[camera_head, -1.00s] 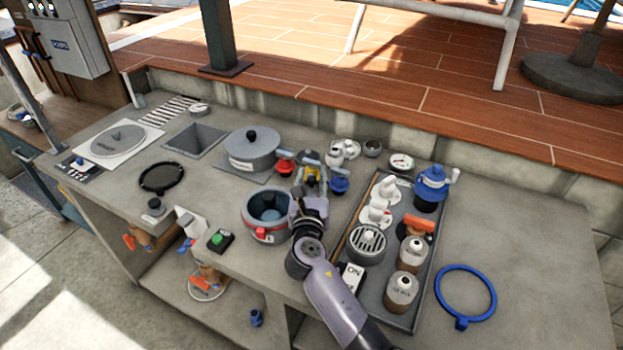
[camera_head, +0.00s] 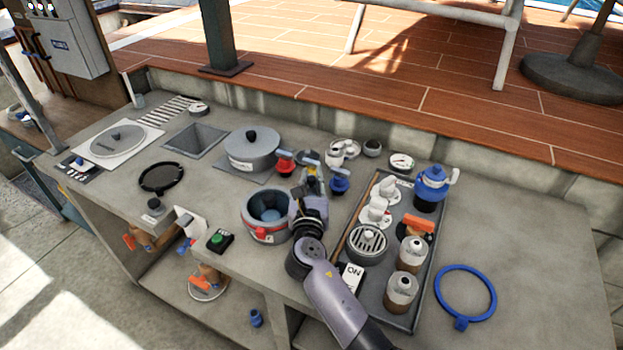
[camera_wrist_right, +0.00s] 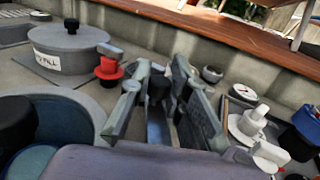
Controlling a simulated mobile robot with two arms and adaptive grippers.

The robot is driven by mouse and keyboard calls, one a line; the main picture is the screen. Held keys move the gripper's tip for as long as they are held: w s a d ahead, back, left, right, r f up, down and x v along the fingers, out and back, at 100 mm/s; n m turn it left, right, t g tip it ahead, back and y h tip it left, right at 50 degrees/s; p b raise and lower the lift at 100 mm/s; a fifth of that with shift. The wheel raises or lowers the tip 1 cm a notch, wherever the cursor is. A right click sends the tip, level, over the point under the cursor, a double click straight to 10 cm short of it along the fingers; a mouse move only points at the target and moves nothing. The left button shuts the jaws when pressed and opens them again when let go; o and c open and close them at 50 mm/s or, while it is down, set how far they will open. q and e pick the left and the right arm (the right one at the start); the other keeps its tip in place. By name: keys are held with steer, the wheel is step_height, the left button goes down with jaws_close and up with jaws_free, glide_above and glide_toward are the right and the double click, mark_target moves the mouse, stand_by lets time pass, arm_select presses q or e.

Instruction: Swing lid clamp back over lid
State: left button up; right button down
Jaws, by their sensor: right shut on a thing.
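A grey pot with a round lid and black knob (camera_head: 251,148) stands at the back middle of the counter. The lid is on it, and it also shows at the upper left of the wrist view (camera_wrist_right: 70,48). My right gripper (camera_head: 312,184) is just right of the open grey pot with a red band (camera_head: 251,231). In the wrist view its two fingers (camera_wrist_right: 158,98) are closed around a dark piece with a black rounded top (camera_wrist_right: 157,88). This may be the lid clamp, but the fingers hide most of it. My left gripper is not in view.
Red (camera_head: 285,167) and blue (camera_head: 339,183) valve knobs stand close to the gripper. A dark tray (camera_head: 422,290) with white fittings and jars lies to its right. A blue ring (camera_head: 492,292) lies farther right. The counter's far right is clear.

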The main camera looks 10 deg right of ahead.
steer(key=y+p, duration=0.1)
steer(key=n+y+p, duration=0.2)
steer(key=shift+a+r, duration=0.3)
steer(key=shift+a, duration=0.05)
steer(key=shift+a+f+n+y+p, duration=0.1)
steer(key=shift+n+y+p, duration=0.4)
steer(key=shift+y, duration=0.3)
steer(key=y, duration=0.1)
steer(key=a+n+y, duration=0.1)
steer(key=shift+s+f+n+y, duration=0.1)
steer(key=shift+f+n+y, duration=0.2)
steer(key=c, duration=1.5)
jaws_free()
steer(key=shift+r, duration=0.1)
steer(key=shift+s+d, duration=0.1)
steer(key=s, duration=0.4)
steer(key=s+d, duration=0.1)
steer(key=s, duration=0.2)
steer(key=s+d, duration=0.1)
steer(key=s, duration=0.3)
steer(key=shift+s, duration=0.35)
